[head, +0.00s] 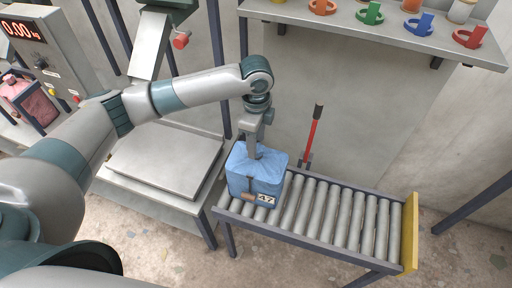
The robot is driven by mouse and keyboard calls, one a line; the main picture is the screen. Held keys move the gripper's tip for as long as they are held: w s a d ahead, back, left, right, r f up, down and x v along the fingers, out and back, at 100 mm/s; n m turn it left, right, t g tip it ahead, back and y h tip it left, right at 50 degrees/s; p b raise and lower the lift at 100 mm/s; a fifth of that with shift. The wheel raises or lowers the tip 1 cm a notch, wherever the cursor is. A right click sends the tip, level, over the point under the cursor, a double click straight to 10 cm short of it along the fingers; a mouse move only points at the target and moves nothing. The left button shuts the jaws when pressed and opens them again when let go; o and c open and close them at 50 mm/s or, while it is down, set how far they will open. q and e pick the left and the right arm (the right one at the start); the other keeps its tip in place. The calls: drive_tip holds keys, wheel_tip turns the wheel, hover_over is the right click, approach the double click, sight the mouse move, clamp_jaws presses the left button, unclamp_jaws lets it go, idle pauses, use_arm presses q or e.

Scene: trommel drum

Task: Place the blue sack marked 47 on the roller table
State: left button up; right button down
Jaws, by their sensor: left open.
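The blue sack (262,170) marked 47 stands upright on the left end of the roller table (345,215). Its label faces the front. My left gripper (255,155) points straight down at the top of the sack, and its fingertips are at or around the sack's top. The jaws are open, though the sack's top partly hides them. My right gripper is out of the picture.
A flat scale platform (165,158) sits left of the rollers, beside a display box (30,40) reading 0.00. A yellow end stop (410,232) closes the right end. A shelf (400,30) with coloured items hangs above. The right rollers are clear.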

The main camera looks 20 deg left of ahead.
use_arm(q)
wheel_tip(320, 180, up, 9)
drive_tip(key=b, duration=0.1)
drive_tip(key=shift+b, duration=0.4)
